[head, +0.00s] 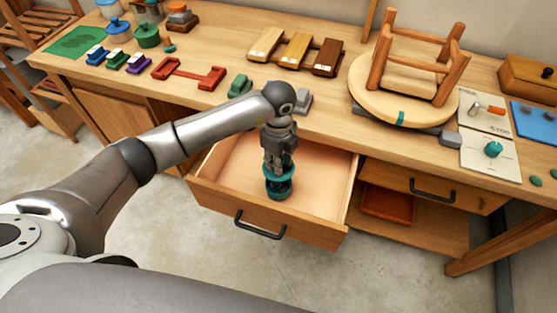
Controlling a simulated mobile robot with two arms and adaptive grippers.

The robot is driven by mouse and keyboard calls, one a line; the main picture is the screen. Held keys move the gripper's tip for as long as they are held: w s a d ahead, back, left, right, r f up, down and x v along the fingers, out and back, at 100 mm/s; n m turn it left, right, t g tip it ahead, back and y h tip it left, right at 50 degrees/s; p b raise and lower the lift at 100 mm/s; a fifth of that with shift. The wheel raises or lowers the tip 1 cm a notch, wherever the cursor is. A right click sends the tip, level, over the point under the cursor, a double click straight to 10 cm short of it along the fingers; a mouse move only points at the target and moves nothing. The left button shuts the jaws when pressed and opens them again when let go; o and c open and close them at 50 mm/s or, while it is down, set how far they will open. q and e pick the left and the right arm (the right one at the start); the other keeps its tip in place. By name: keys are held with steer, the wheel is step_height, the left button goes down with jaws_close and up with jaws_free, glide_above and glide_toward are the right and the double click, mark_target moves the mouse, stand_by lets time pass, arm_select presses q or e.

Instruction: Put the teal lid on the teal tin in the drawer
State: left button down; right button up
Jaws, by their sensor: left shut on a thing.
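The drawer (215,193) is pulled open under the bench, with a pale bare floor. My left gripper (277,168) reaches down into it from above. It is shut on the teal lid (268,174), a round teal piece at its fingertips. The teal tin (279,194) is directly below, toward the front of the drawer. A dark band shows between lid and tin; I cannot tell whether they touch. The gripper hides part of both. My right gripper is not in view.
The drawer handle (260,227) faces the open floor. On the bench above are a green block (240,86), a grey block (303,101) and a round seat with an upturned stool frame (410,70). A shut drawer (430,187) is at the right.

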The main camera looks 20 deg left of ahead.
arm_select(q)
steer(key=shift+f+b, duration=2.25)
steer(key=shift+f, duration=0.55)
steer(key=shift+f+b, duration=0.4)
steer(key=shift+f, duration=0.25)
steer(key=shift+f, duration=0.1)
steer(key=shift+f, duration=0.5)
steer(key=c, duration=1.1)
jaws_free()
steer(key=o, duration=0.3)
